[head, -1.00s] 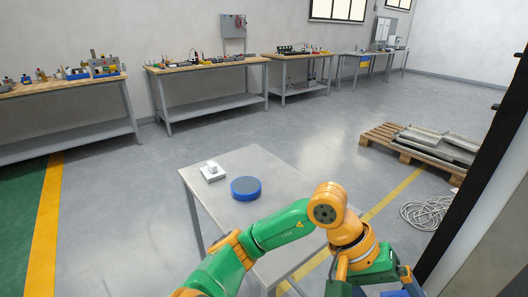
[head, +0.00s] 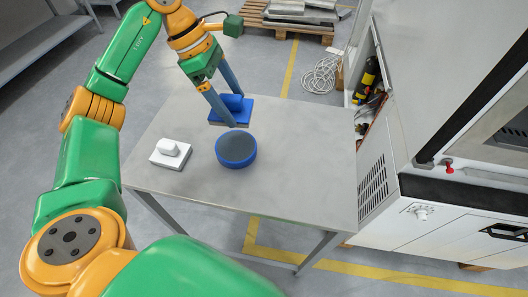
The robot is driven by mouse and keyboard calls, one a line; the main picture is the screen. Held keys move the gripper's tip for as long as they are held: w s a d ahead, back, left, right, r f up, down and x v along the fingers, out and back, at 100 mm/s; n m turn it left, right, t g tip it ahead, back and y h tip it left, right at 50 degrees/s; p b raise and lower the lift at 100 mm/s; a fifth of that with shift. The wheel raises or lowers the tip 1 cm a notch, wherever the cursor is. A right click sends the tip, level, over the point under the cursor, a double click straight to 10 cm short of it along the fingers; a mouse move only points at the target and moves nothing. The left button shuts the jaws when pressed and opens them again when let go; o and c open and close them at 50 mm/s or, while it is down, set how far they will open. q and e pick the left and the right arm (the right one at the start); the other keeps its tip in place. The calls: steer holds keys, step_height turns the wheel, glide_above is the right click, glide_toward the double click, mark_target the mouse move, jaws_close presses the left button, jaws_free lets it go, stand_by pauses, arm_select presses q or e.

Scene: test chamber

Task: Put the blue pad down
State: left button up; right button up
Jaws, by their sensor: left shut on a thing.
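The blue pad (head: 243,113) is a square block with a raised grip on top, and it sits just behind the round disc in the head view. My left gripper (head: 232,104) is shut on its raised grip, with one finger on either side. The fingers hide part of the pad. I cannot tell whether its underside touches the grey table (head: 290,165) or hangs slightly above it. My right gripper is not in view.
A round blue disc with a dark grey top (head: 236,148) stands on the table right in front of the pad. A white block with a knob (head: 170,154) lies to its left. The table's right side is clear. A white machine (head: 440,210) stands at the right.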

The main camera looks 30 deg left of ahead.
arm_select(q)
steer(key=shift+w+d+r, duration=0.1)
steer(key=shift+w+d, duration=0.1)
steer(key=shift+d, duration=0.75)
steer(key=d+f+p, duration=0.1)
steer(key=d+f, duration=0.2)
steer(key=d, duration=0.1)
steer(key=d+f+p, duration=0.1)
steer(key=d+f, duration=0.2)
steer(key=d, duration=0.1)
steer(key=d+f+p, duration=0.1)
steer(key=d+f, duration=0.2)
steer(key=d, duration=0.1)
steer(key=shift+d+p, duration=0.35)
steer(key=f, duration=0.1)
steer(key=f+p, duration=0.1)
steer(key=f, duration=0.1)
steer(key=shift+d+f+p, duration=0.25)
steer(key=shift+p, duration=0.1)
steer(key=shift+f, duration=0.1)
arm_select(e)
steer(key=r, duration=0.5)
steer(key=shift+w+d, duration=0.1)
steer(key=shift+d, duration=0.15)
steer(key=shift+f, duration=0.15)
